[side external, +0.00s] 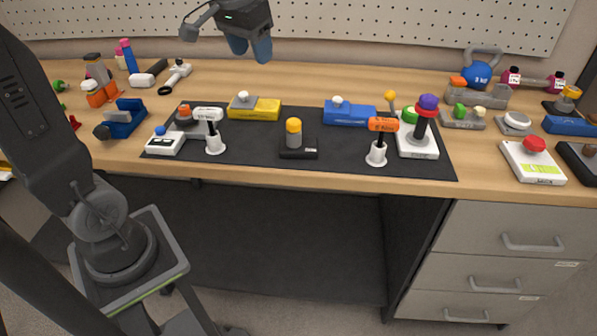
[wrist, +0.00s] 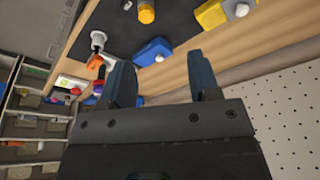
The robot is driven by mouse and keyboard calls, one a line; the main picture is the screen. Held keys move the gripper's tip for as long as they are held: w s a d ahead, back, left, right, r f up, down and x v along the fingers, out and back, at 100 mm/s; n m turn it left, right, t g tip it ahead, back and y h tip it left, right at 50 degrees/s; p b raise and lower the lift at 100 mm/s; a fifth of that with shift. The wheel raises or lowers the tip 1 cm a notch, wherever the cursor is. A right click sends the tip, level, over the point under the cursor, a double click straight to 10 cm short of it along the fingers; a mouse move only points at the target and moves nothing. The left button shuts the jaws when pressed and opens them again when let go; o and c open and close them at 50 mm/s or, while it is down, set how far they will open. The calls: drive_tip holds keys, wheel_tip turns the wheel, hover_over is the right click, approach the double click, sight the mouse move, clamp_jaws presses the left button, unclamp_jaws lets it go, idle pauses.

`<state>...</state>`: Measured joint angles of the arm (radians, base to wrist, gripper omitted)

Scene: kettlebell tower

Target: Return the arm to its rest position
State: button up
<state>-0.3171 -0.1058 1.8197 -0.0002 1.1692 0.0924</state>
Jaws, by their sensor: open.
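My gripper (side external: 249,47) hangs at the top of the side view, in front of the pegboard and above the back of the bench. Its jaws are apart with nothing between them. In the wrist view my gripper (wrist: 160,85) also shows two separate fingers with an empty gap. Below and in front of it lies the black mat (side external: 250,150), with a yellow block (side external: 262,110), a blue block (side external: 352,116), a yellow-topped post (side external: 293,135) and a purple-topped stack on a white base (side external: 418,145). The blue block also shows in the wrist view (wrist: 152,52).
The pegboard (side external: 400,22) stands close behind my gripper. A blue kettlebell (side external: 477,73) sits at the back right, and a red-topped white box (side external: 534,162) at the front right. Several tools and blocks crowd the left. Bare wood (side external: 320,82) runs behind the mat.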

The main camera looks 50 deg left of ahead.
drive_tip(key=s+d+f+m+t, duration=0.1)
drive_tip(key=s+d+f, duration=0.2)
drive_tip(key=s+d, duration=0.2)
drive_tip(key=s+d+f+m+t+h, duration=0.1)
drive_tip(key=s+d+f, duration=0.2)
drive_tip(key=s+d, duration=0.3)
drive_tip(key=s, duration=0.4)
drive_tip(key=shift+s+d+f+m+t, duration=0.15)
drive_tip(key=shift+d+f+m+t, duration=0.15)
drive_tip(key=shift+t, duration=0.1)
